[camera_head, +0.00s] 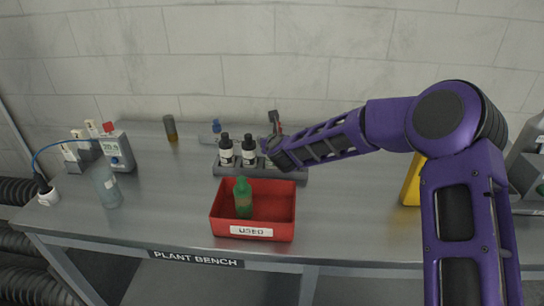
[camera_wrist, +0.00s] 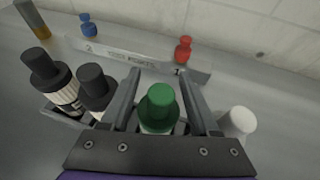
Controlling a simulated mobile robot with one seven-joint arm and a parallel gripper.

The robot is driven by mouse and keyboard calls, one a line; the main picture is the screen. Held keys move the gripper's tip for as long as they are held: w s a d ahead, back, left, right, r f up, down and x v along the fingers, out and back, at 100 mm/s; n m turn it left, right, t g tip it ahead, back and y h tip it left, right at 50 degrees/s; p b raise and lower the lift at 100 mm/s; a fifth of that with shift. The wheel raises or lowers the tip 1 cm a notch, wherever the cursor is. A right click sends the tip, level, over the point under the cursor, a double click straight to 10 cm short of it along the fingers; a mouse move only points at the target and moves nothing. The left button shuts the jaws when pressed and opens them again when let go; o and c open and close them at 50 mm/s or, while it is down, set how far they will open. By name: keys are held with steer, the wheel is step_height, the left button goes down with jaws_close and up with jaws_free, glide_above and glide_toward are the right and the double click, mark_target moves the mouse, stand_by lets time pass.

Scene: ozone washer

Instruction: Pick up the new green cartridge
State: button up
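A bottle with a green cap (camera_wrist: 158,104) stands upright in the wrist view, between the two fingers of my gripper (camera_wrist: 158,86). The fingers are apart, one on each side of it, with gaps showing beside the cap. Its lower body is mostly hidden. In the head view my gripper (camera_head: 270,148) is over the right part of the grey rack (camera_head: 232,171) and hides the green-capped bottle there. Another green bottle (camera_head: 243,199) stands in the red bin (camera_head: 267,232) labelled USED.
Two black-capped bottles (camera_head: 226,150) stand left of my gripper; a white cap (camera_wrist: 240,121) is close on its right. A rear rack (camera_wrist: 130,55) holds blue (camera_wrist: 88,25) and red (camera_wrist: 184,49) capped items. A clear bottle (camera_head: 107,187) and a meter (camera_head: 117,151) stand left.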

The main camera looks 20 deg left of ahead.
jaws_close()
